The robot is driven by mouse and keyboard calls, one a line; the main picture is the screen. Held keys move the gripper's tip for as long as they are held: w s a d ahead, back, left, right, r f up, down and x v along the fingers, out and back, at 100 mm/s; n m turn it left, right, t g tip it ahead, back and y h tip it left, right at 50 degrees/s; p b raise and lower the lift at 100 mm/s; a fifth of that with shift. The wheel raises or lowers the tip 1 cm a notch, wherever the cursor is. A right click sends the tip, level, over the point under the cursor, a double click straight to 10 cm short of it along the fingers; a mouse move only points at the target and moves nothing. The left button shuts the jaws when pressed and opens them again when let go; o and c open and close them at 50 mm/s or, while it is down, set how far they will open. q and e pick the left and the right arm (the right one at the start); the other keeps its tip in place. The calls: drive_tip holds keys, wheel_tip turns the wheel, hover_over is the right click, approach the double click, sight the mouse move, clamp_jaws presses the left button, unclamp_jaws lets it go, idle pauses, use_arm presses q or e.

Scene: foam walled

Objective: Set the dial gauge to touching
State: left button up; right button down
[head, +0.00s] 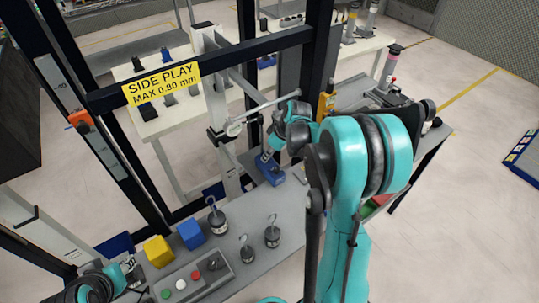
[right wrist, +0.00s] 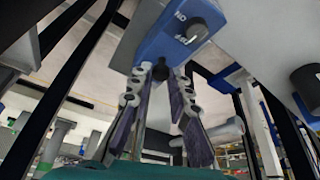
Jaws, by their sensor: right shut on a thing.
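The dial gauge (head: 235,128) has a small round white face and sits beside the pale upright in the frame. A thin pale rod (head: 268,108) runs from it up to the right. A blue block-shaped base (head: 271,172) stands on the grey bench. My right gripper (head: 266,156) reaches down to that base. In the right wrist view the blue base (right wrist: 165,40) carries a dark knob, and the right fingertips (right wrist: 160,72) are closed on a dark stub at its edge. Whether the gauge tip touches anything is too small to tell. My left gripper (head: 132,272) shows only partly at lower left.
A dark frame with a yellow "SIDE PLAY MAX 0.80 mm" sign (head: 162,83) surrounds the work. A pale table (head: 185,120) is behind.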

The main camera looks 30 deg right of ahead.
sight(262, 145)
drive_tip(key=w, duration=0.5)
drive_tip(key=shift+a, duration=0.2)
drive_tip(key=shift+s, duration=0.1)
drive_tip(key=c, duration=1.4)
unclamp_jaws()
drive_tip(key=shift+c, duration=0.2)
drive_tip(key=shift+r, duration=0.1)
drive_tip(key=shift+s+d+r, duration=0.1)
drive_tip(key=shift+s+r, duration=0.05)
drive_tip(key=shift+r, duration=0.2)
drive_tip(key=s+d, duration=0.5)
drive_tip(key=s, duration=0.5)
drive_tip(key=shift+s+d, duration=0.25)
drive_tip(key=shift+s, duration=0.15)
